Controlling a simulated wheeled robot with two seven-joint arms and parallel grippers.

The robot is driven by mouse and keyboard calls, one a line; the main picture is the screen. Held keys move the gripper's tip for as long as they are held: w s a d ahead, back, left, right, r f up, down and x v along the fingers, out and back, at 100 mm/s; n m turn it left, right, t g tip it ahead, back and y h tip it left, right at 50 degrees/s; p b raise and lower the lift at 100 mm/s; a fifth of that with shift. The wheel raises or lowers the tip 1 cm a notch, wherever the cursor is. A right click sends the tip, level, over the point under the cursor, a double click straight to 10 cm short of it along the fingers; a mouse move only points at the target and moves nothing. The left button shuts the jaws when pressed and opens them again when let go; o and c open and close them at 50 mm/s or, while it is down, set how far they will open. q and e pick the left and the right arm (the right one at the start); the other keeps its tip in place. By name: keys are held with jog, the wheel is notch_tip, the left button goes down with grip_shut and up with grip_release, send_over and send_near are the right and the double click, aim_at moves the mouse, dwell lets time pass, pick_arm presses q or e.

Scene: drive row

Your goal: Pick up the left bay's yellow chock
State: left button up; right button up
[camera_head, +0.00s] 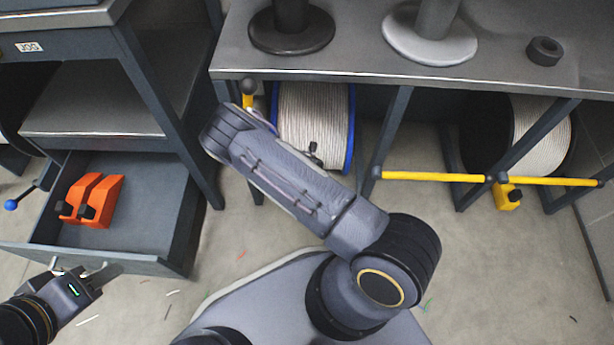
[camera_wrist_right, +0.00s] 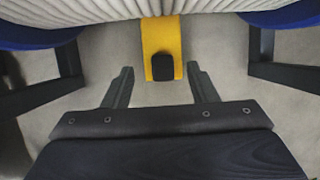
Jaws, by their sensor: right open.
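The left bay's yellow chock (camera_wrist_right: 161,36) shows in the right wrist view as a yellow block with a black knob on its near face, on the floor below the cable drum. My right gripper (camera_wrist_right: 160,72) is open and empty, its two dark fingers pointing at the chock, one to each side. The fingertips lie a little short of the yellow block, with floor showing between. In the head view my right forearm crosses in front of the left bay and I cannot make out the chock. My left gripper (camera_head: 78,278) is by the drawer's front; its finger gap is unclear.
The left bay's blue-rimmed cable drum (camera_head: 315,115) sits close above, between dark table legs (camera_wrist_right: 68,62). The right bay has a yellow bar (camera_head: 435,177) across it and another yellow block (camera_head: 508,197). An open drawer (camera_head: 145,195) holds orange pieces (camera_head: 95,200).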

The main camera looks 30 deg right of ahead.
jog(key=b+x, duration=0.4)
jog(key=x, duration=0.2)
jog(key=shift+d+f, duration=0.1)
jog(key=shift+f, duration=0.35)
jog(key=shift+r, duration=0.1)
grip_shut()
